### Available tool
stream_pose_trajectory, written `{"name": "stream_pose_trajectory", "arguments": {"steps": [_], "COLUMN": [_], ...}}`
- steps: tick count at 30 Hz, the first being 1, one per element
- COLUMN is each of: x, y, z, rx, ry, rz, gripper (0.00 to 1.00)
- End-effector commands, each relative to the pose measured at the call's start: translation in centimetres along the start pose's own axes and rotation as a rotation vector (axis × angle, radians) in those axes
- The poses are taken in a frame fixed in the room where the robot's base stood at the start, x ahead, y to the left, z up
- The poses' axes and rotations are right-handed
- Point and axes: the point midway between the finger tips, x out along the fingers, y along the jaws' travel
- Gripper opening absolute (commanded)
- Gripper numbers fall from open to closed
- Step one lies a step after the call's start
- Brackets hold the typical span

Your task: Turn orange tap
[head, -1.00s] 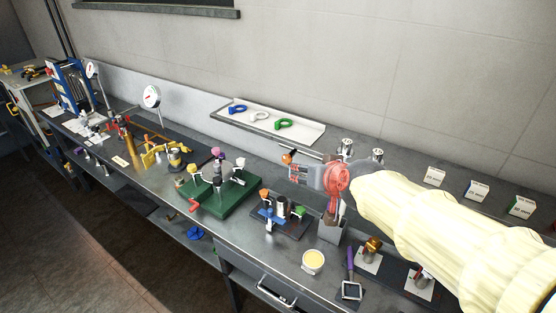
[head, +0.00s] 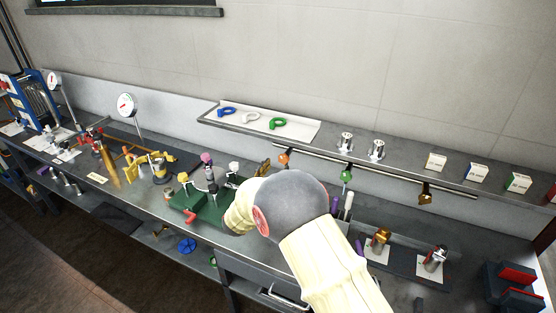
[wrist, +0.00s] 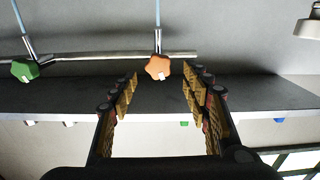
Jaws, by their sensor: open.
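The orange tap (head: 284,157) hangs at the left end of a dark rail on the wall behind the bench. In the wrist view the orange tap (wrist: 158,67) is a star-shaped knob on a metal stem, with a small white mark on its face. My gripper (wrist: 160,86) is open and empty. Its two fingers point at the orange knob, which shows in the gap between them, just beyond the tips; I see no contact.
A shelf tray (head: 305,131) with coloured rings sits above. A green valve block (head: 183,202) stands on the bench, left of my arm.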

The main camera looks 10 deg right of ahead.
Motion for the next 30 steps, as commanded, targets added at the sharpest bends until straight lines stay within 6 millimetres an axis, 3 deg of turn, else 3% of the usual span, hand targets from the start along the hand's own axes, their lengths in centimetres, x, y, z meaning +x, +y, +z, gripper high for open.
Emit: {"name": "stream_pose_trajectory", "arguments": {"steps": [5, 18, 30], "x": [1.4, 7.2, 7.8], "y": [0.2, 0.2, 0.2], "z": [0.2, 0.2, 0.1], "rx": [-0.003, -0.004, -0.004], "ry": [0.008, 0.006, 0.006], "rz": [0.014, 0.01, 0.009], "gripper": [0.48, 0.48, 0.46]}}
